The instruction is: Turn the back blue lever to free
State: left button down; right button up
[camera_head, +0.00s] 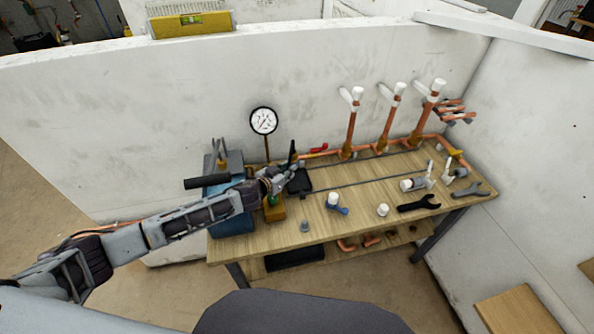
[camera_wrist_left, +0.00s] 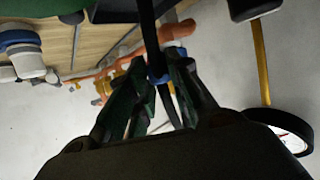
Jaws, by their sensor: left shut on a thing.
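My left gripper (camera_head: 292,170) reaches over the bench to the pipework at its back, just right of the round gauge. The lever sits at a copper pipe (camera_wrist_left: 178,31) with a brass fitting. In the head view the gripper hides this lever, and its angle is hard to tell. My right gripper is not in view.
The pressure gauge (camera_head: 263,121) stands close left of the gripper. A red lever (camera_head: 318,148) and upright copper pipes (camera_head: 351,130) with white tops stand to its right. A blue box (camera_head: 231,221) is under my forearm.

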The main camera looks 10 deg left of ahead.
pick_arm(q)
jog(key=shift+a+f, duration=0.1)
jog(key=shift+a, duration=0.05)
jog(key=c, duration=1.3)
grip_release()
jog(key=shift+d, duration=0.2)
